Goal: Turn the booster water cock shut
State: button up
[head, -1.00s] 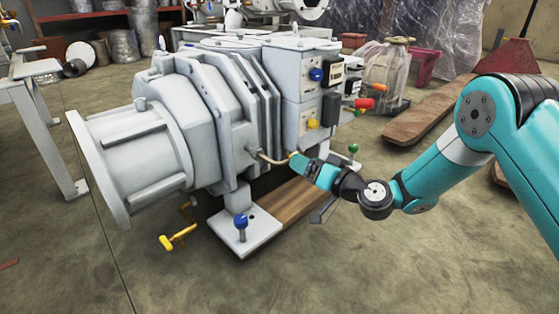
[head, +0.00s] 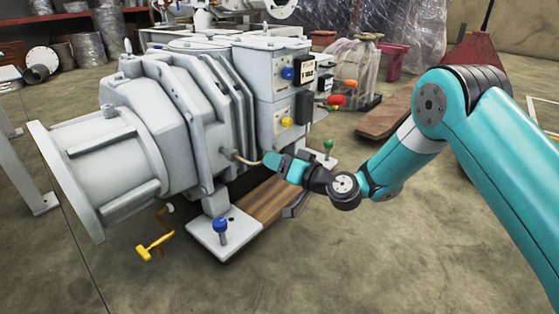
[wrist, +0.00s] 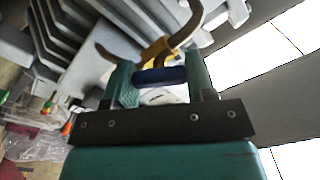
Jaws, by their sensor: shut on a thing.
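The water cock shows in the wrist view as a yellow body (wrist: 154,52) on a bent brownish pipe, with a blue handle (wrist: 160,76). My gripper (wrist: 160,84) is shut on the blue handle, one teal finger on each side of it. In the head view my gripper (head: 270,160) is at the free end of the thin bent pipe (head: 243,158) on the side of the grey pump (head: 180,110). There the fingers hide the cock and its handle, so I cannot tell how far it is turned.
A yellow-handled crank (head: 155,246) and a blue-topped bolt (head: 221,225) are low by the pump's foot. A green knob (head: 328,144) and a red handle (head: 337,99) are to the right. Open floor lies in front.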

jog(key=shift+r, duration=0.1)
jog(key=m+p, duration=0.8)
jog(key=shift+f+m+p, duration=0.25)
jog(key=shift+m+p, duration=0.7)
jog(key=shift+m, duration=0.75)
jog(key=o, duration=0.9)
jog(key=shift+d, duration=0.1)
jog(key=shift+o, duration=0.2)
